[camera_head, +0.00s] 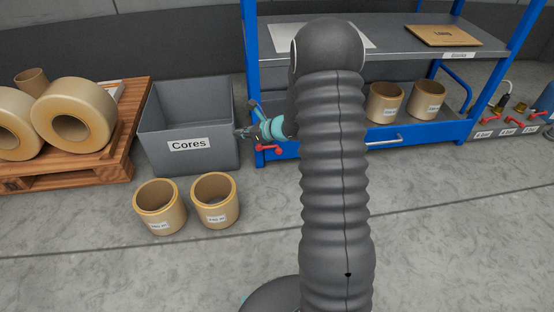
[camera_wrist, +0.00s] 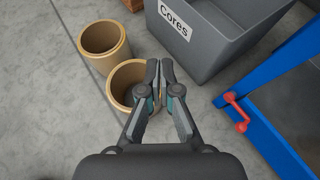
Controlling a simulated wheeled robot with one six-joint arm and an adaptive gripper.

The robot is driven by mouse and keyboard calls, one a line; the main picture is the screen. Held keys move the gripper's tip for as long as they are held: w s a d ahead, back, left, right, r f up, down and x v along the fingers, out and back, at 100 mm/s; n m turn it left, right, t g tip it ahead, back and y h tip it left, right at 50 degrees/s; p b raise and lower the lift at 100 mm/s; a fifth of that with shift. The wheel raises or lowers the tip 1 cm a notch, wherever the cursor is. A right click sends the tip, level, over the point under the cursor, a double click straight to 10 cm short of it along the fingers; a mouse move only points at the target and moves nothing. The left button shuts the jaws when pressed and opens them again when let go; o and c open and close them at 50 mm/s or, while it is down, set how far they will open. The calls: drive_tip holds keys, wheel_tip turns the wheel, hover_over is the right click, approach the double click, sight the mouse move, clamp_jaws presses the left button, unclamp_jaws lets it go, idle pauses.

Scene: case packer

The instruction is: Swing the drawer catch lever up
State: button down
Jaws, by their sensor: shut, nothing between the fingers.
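The red catch lever (camera_head: 268,150) sits low on the front of the blue rack (camera_head: 262,103), near its left post. In the wrist view the lever (camera_wrist: 237,112) is at the right, on the blue frame, and apart from my gripper. My gripper (camera_head: 240,132) is above and left of the lever in the head view, in front of the grey bin. In the wrist view my gripper (camera_wrist: 160,68) is shut and empty, its tips overlapping a cardboard core's rim in the picture. My arm hides part of the drawer front (camera_head: 430,132).
A grey bin (camera_head: 190,157) labelled Cores stands left of the rack. Two cardboard cores (camera_head: 160,207) (camera_head: 215,200) stand on the floor before it. A pallet (camera_head: 90,172) with rolls is at far left. Open floor lies in front. Red-handled valves (camera_head: 505,118) are at right.

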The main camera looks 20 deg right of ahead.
drive_tip(key=d+f+m+h, duration=0.2)
drive_tip(key=d+f+m, duration=0.2)
drive_tip(key=f, duration=0.5)
drive_tip(key=d+f+m+t+h+b, duration=0.1)
drive_tip(key=d+f+m+h, duration=0.1)
drive_tip(key=d+f+m, duration=0.3)
drive_tip(key=d+f+m+h, duration=0.2)
drive_tip(key=d+f+m, duration=0.3)
drive_tip(key=f, duration=0.8)
drive_tip(key=d, duration=0.2)
drive_tip(key=shift+w+d+t+h, duration=0.3)
drive_tip(key=shift+w+d+t, duration=0.05)
drive_tip(key=shift+d+t, duration=0.05)
drive_tip(key=shift+f, duration=0.1)
drive_tip(key=d+b+x, duration=0.1)
drive_tip(key=x, duration=0.9)
drive_tip(key=r, duration=0.2)
drive_tip(key=d+r, duration=0.1)
drive_tip(key=shift+w+r, duration=0.2)
drive_tip(key=shift+w, duration=0.1)
